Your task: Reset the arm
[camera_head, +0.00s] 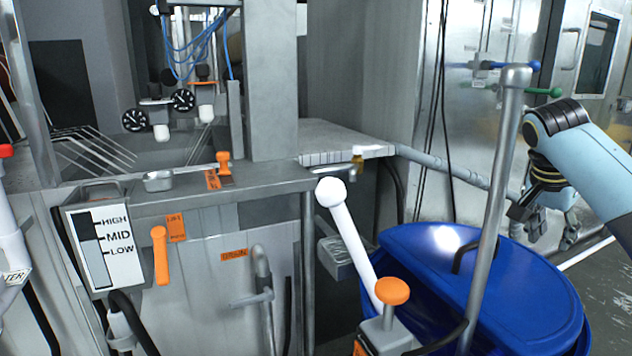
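My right arm comes in from the right edge. My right gripper (552,236) hangs down over the back right of the blue drum. Its two dark fingers are apart with nothing visible between them. It is beside the upright metal pole and touches nothing that I can make out. My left gripper is not in view.
The blue drum (540,290) has a lid with a handle, and the metal pole (497,190) rises in front of it. A white lever (346,228) leans left of the drum. An orange-topped knob (392,291) stands near the front. A level gauge (103,240) and orange handle (160,255) are left.

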